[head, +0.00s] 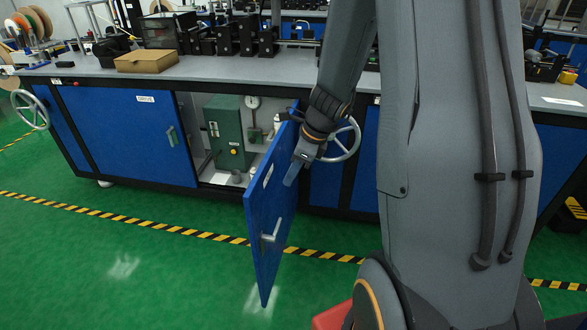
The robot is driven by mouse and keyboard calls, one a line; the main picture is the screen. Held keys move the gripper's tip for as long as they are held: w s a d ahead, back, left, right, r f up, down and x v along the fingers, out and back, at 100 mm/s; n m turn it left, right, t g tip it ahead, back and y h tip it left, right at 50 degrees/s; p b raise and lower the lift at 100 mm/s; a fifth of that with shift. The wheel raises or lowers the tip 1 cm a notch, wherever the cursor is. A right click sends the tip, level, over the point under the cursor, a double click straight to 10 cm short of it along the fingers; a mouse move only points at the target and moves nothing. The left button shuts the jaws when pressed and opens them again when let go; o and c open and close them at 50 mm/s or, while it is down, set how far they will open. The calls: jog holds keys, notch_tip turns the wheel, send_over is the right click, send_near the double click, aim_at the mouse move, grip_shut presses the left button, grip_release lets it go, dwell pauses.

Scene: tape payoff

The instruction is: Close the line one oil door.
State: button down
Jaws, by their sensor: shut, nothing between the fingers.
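A blue cabinet door (266,205) stands swung wide open, out from the bench front toward me. It has a lever handle (270,234) near its free edge and a small pale label whose text I cannot read. The open bay (197,108) to its left shows a green box (228,130), a round gauge and pipes. My gripper (291,176) is shut and empty, pointing down at the right-hand side of the door's upper part. I cannot tell if it touches the door. The door hides part of the bay.
A closed blue door marked DRIVE (146,125) is left of the bay. A handwheel (343,140) sits behind my gripper and another (30,110) at the far left. A cardboard box (147,61) is on the bench. Green floor with a striped line (150,222) is clear before the bench.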

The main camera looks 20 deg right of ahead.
jog(key=w+a+f, duration=0.3)
jog(key=a+f, duration=0.1)
jog(key=shift+w+a, duration=0.2)
dwell(0.4)
